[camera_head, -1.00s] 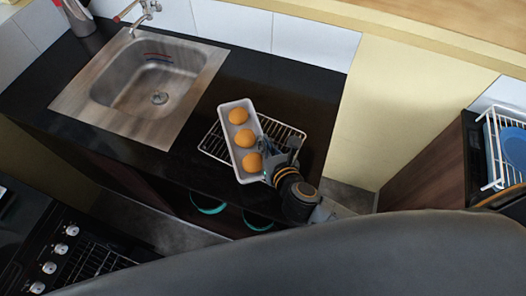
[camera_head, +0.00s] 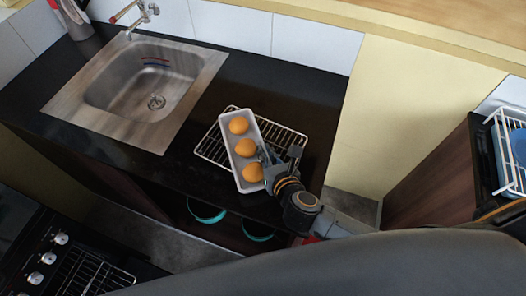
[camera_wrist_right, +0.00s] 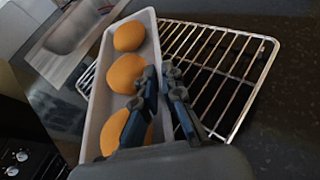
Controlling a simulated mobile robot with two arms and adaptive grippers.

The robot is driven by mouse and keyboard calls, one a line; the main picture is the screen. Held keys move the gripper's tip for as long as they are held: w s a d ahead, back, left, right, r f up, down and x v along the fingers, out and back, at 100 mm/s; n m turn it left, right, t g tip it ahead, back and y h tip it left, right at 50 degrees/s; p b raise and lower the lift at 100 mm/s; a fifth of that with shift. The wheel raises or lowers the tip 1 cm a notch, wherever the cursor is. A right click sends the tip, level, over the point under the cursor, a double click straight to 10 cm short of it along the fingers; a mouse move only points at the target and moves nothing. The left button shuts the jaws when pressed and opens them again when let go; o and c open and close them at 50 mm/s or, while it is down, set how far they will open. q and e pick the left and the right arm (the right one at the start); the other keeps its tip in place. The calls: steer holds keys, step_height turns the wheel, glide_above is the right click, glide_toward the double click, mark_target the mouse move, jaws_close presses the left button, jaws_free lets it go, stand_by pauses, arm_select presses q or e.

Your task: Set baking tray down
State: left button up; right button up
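The baking tray (camera_head: 232,158) is a pale, narrow rectangle with three orange-brown round buns (camera_head: 246,147) in a row. It lies along the left part of a wire rack (camera_head: 211,148) on the dark counter. In the right wrist view, the tray (camera_wrist_right: 95,104) overlaps the rack (camera_wrist_right: 240,87). My right gripper (camera_head: 281,155) is at the tray's near right side. In the wrist view its fingers (camera_wrist_right: 163,80) are parted, one over the tray's inside and one outside its right wall. Contact with the wall is unclear. My left gripper is not in view.
A steel sink (camera_head: 128,97) with a tap (camera_head: 147,10) is set in the counter (camera_head: 285,85) on the left. A stove (camera_head: 65,265) is at the lower left. A white dish rack (camera_head: 500,150) stands at right. The counter behind the wire rack is clear.

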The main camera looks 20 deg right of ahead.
steer(key=shift+o, duration=1.2)
steer(key=shift+r, duration=0.25)
steer(key=shift+s, duration=0.3)
steer(key=b+v, duration=0.2)
steer(key=v, duration=0.8)
steer(key=shift+s+r, duration=0.1)
steer(key=shift+s, duration=0.1)
steer(key=shift+s+d+r, duration=0.1)
steer(key=shift+s+r, duration=0.2)
steer(key=shift+s, duration=0.1)
